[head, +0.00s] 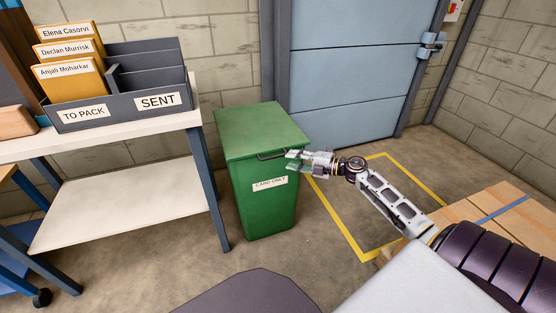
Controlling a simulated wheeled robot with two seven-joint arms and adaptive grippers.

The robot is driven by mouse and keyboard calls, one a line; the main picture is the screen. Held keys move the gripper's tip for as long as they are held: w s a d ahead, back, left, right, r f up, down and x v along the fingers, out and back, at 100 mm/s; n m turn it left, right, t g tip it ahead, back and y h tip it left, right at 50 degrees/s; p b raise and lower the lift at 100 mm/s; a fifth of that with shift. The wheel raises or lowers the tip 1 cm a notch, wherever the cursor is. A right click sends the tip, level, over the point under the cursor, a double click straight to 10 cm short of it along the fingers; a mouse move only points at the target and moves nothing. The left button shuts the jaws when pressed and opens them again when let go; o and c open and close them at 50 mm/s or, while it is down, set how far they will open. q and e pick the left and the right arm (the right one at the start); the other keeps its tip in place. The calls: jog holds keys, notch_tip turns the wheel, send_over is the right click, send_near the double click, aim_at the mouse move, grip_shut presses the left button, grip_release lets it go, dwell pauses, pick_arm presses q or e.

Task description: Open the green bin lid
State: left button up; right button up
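The green bin (263,203) stands on the floor between the white-topped bench and the blue door, with a "CARD ONLY" label on its front. Its green lid (258,130) lies shut on top. A dark handle (271,155) sits at the lid's front edge. My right gripper (291,162) reaches in from the right, with its fingers apart at the right end of the handle. I cannot tell whether the fingers touch the handle. My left gripper is not in view.
The bench (128,138) at left holds a grey sorter (122,108) with yellow folders. A blue door (345,75) is behind. Yellow floor lines (343,232) mark a clear patch right of the bin. Cardboard boxes (500,212) stand at right.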

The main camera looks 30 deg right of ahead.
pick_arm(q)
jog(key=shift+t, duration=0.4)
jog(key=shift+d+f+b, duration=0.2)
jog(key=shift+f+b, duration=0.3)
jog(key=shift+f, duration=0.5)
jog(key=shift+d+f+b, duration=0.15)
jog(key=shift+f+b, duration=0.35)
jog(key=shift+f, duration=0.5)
pick_arm(e)
jog(key=x, duration=0.7)
jog(key=c, duration=0.7)
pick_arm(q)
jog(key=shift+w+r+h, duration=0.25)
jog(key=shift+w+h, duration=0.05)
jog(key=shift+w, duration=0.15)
pick_arm(e)
grip_shut()
